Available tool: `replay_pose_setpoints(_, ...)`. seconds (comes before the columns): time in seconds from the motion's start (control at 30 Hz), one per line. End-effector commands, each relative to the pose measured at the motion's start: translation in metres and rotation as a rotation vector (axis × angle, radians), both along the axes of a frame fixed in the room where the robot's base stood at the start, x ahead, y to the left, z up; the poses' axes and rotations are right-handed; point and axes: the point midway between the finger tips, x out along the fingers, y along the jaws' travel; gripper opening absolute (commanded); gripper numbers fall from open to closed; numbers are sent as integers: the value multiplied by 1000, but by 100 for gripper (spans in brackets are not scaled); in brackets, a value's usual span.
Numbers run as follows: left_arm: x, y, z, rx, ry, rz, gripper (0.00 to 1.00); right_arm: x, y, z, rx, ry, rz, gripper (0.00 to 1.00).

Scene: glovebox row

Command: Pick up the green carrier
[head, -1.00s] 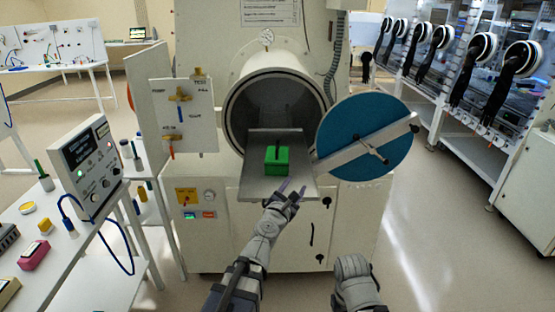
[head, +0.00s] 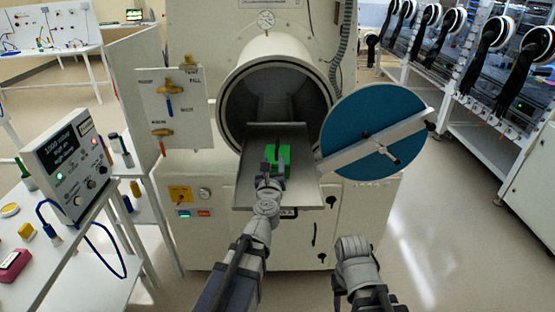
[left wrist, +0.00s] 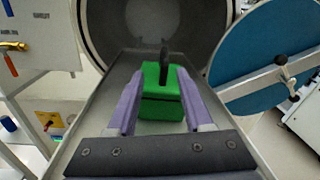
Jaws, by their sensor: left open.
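The green carrier (head: 284,154), a small green box with a dark upright handle, sits on the metal tray (head: 303,190) that sticks out of the round chamber opening. My left gripper (head: 270,168) is at the near side of the carrier in the head view, partly covering it. In the left wrist view the carrier (left wrist: 161,98) lies between the two purple fingers of the left gripper (left wrist: 160,95), which are open with the handle beyond them. Whether the fingers touch the carrier's sides I cannot tell. Of my right arm, only a grey part shows at the bottom; its fingers are not visible.
The round chamber (head: 272,100) is open behind the tray. Its blue door (head: 368,120) with a bar stands swung out to the right. A valve panel (head: 176,108) is on the left, and a white bench (head: 90,285) with a control box (head: 72,160) stands farther left.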

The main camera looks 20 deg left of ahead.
Motion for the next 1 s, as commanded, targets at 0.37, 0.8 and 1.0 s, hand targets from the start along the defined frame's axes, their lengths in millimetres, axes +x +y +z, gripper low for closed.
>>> replay_pose_setpoints(0.37,25,4,1,2,0,-1,51,0,0,1,0,0,0,50)
replay_pose_setpoints(0.8,76,8,5,3,0,-1,51,0,0,5,0,0,0,50)
replay_pose_setpoints(1.0,76,8,5,3,0,-2,51,0,0,5,0,0,0,50)
